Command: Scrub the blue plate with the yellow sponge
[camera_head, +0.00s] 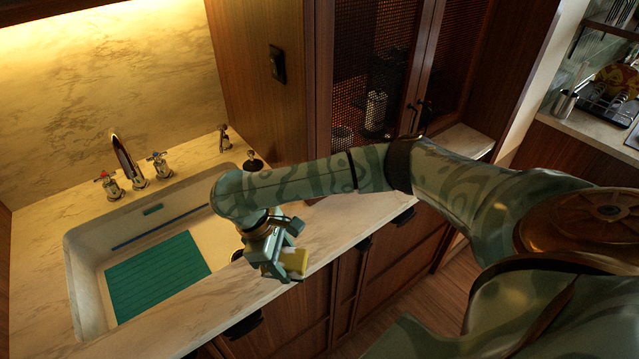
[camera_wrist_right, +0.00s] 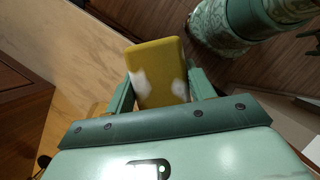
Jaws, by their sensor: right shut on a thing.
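The yellow sponge (camera_head: 297,262) is held in my right gripper (camera_head: 287,262), above the counter's front edge. In the right wrist view the sponge (camera_wrist_right: 158,72) sits between the two green fingers and shows pale patches on its face. I cannot make out a blue plate in either view. A thin dark blue strip (camera_head: 160,227) lies in the sink; I cannot tell what it is. My left gripper is not in view.
The white sink (camera_head: 84,287) holds a teal ribbed mat (camera_head: 158,275) and a small teal piece (camera_head: 152,209). A chrome faucet (camera_head: 125,155) stands behind it. The marble counter front (camera_head: 205,318) is clear. A tall wooden cabinet (camera_head: 262,120) stands right of the sink.

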